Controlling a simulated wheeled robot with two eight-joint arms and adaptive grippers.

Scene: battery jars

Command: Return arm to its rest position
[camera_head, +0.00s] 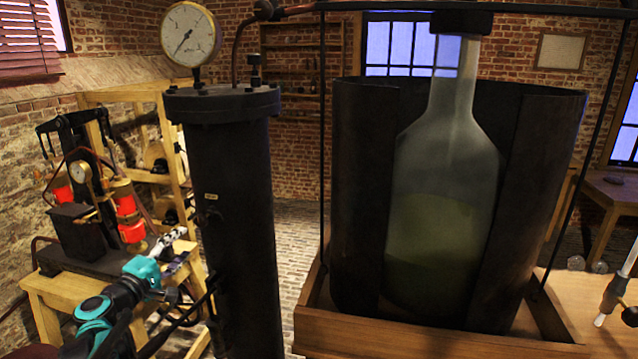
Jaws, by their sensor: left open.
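My left arm enters at the lower left with dark links and teal joint caps. My left gripper (193,303) is black and open, and I see nothing held in it. It is low in the picture, in front of the wooden stand and just left of the dark cylinder. Its fingertips are dark against dark parts and hard to make out.
A dark upright cylinder (238,220) with a pressure gauge (190,35) stands close to my left arm. A large glass bottle (440,190) stands inside a dark open shell (355,200) on a wooden tray (430,338). A wooden stand (50,295) bears red-and-black apparatus (80,235).

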